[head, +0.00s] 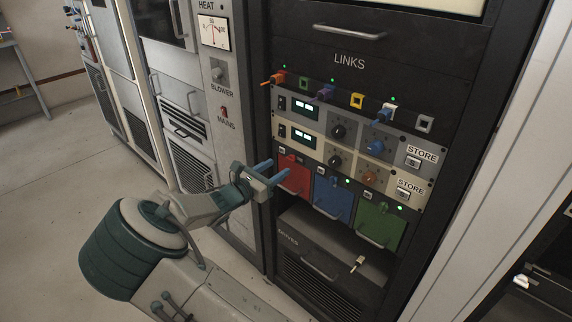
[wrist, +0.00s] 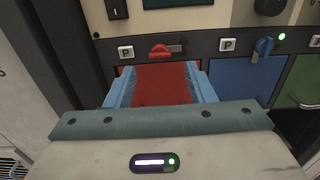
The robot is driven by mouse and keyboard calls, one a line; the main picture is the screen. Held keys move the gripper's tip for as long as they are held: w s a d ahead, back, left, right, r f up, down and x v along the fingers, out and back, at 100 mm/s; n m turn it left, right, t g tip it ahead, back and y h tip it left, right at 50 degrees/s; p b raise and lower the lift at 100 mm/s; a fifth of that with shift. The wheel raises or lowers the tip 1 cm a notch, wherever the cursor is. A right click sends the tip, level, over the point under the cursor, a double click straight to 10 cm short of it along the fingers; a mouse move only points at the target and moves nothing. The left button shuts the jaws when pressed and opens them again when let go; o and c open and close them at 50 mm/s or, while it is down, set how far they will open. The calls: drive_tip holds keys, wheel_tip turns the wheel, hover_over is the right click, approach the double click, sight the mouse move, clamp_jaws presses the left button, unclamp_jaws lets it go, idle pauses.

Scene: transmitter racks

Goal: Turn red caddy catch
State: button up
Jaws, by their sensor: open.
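The red caddy (head: 293,175) sits at the left of a row of three in the rack, and shows in the wrist view (wrist: 160,82) straight ahead. Its red catch (wrist: 160,51) is on the dark strip above it and appears to lie sideways. My gripper (head: 273,170) is in front of the red caddy. Its two blue fingers (wrist: 162,86) are open, one on each side of the red face in the wrist view, below the catch. I cannot tell whether they touch the caddy. Nothing is held.
The blue caddy (head: 331,198), its upright blue catch (wrist: 263,47) and the green caddy (head: 379,224) are to the right. Green lamps glow above both. STORE panels (head: 420,153) are above. A key-like item (head: 357,264) shows below. Open floor (head: 50,200) is at left.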

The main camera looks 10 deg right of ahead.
sight(294, 159)
drive_tip(key=x, duration=0.5)
drive_tip(key=shift+w+d, duration=0.1)
drive_tip(key=c, duration=1)
